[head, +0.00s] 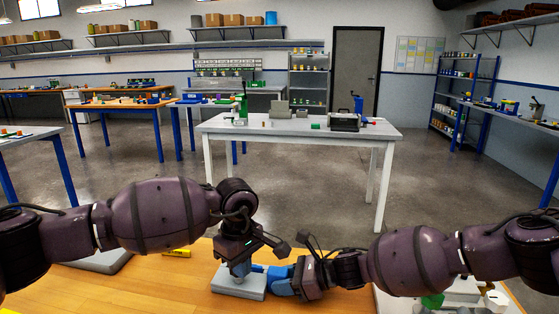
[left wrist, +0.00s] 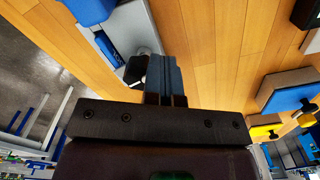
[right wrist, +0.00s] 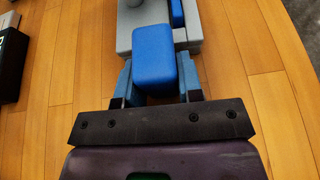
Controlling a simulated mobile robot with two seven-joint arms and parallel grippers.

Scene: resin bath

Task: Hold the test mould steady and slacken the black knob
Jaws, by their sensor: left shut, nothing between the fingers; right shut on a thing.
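The test mould, a grey block with blue parts (head: 238,285), sits on the wooden bench in front of me. In the right wrist view its blue end block (right wrist: 153,60) lies between the fingers of my right gripper (right wrist: 154,82), which is shut on it. The grey body (right wrist: 190,45) extends beyond it. My left gripper (head: 240,268) points down over the mould, shut and empty. In the left wrist view its fingers (left wrist: 165,75) are together beside the mould's grey body (left wrist: 130,22). A dark shape beside these fingers (left wrist: 134,72) may be the black knob, partly hidden; contact cannot be told.
A yellow piece (head: 177,253) and a grey flat item (head: 105,263) lie to the left on the bench. Green (head: 433,300) and white (head: 495,298) items stand at the right, partly behind my right arm. Bare wood lies around the mould. A white table (head: 300,133) stands beyond.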

